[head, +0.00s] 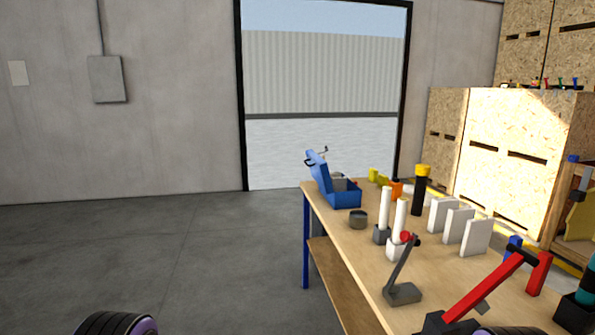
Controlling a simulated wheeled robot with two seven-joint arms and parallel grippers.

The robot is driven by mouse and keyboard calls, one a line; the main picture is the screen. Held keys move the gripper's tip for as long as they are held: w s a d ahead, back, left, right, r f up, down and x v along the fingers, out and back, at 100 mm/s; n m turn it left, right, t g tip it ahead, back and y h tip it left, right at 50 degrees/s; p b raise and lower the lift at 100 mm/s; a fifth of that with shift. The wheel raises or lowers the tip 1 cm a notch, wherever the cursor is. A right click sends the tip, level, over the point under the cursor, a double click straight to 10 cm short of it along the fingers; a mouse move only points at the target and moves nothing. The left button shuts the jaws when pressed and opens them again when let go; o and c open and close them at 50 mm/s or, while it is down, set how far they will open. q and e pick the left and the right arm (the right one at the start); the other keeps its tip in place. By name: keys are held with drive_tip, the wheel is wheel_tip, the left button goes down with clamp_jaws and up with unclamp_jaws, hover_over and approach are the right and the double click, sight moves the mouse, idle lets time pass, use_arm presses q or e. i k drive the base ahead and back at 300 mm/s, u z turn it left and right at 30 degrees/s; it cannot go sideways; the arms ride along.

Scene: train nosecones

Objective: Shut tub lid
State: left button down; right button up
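A blue tub (347,200) stands at the far left corner of the wooden workbench. Its blue lid (319,173) is open, tilted up and leaning back to the left, with a dark handle at its top. Something grey shows inside the tub, too small to make out. Neither of my grippers is in view, so whether they are open or shut does not show.
The workbench (350,240) also holds a dark round cup (358,219), white cylinders (384,208), upright white plates (476,238), a lever on a grey base (402,292) and a red-handled clamp (484,287). Wooden crates (505,150) stand behind.

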sight(320, 172)
drive_tip(key=u, duration=0.65)
drive_tip(key=i, duration=1.1)
drive_tip(key=u, duration=0.5)
drive_tip(key=i, duration=1.1)
drive_tip(key=z, duration=0.85)
drive_tip(key=i, duration=0.8)
drive_tip(key=z, duration=0.9)
